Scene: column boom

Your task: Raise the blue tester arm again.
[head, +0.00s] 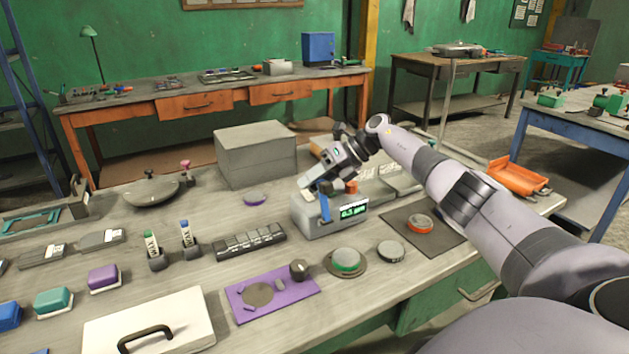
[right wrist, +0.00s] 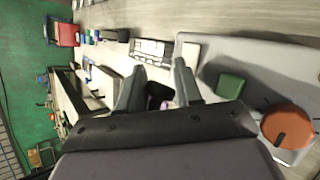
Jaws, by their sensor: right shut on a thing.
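The tester (head: 345,222) is a grey box with a lit green display, standing on the bench in the middle of the head view. Its blue tester arm (head: 325,209) shows as a short blue strip at the box's left part, rising toward my gripper. My right gripper (head: 308,184) is over the tester's top left and is shut on the arm's end, which the fingers mostly hide. In the right wrist view, a dark piece sits between the two fingers (right wrist: 158,92). The grey tester body (right wrist: 258,57) with a green button and an orange knob (right wrist: 288,126) lies beside them. My left gripper is not in view.
A large grey box (head: 256,158) stands behind and left of the tester. A black switch strip (head: 249,242) lies to its left. A green button (head: 346,261), a grey disc (head: 391,250) and an orange button on a dark mat (head: 440,236) are in front and right.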

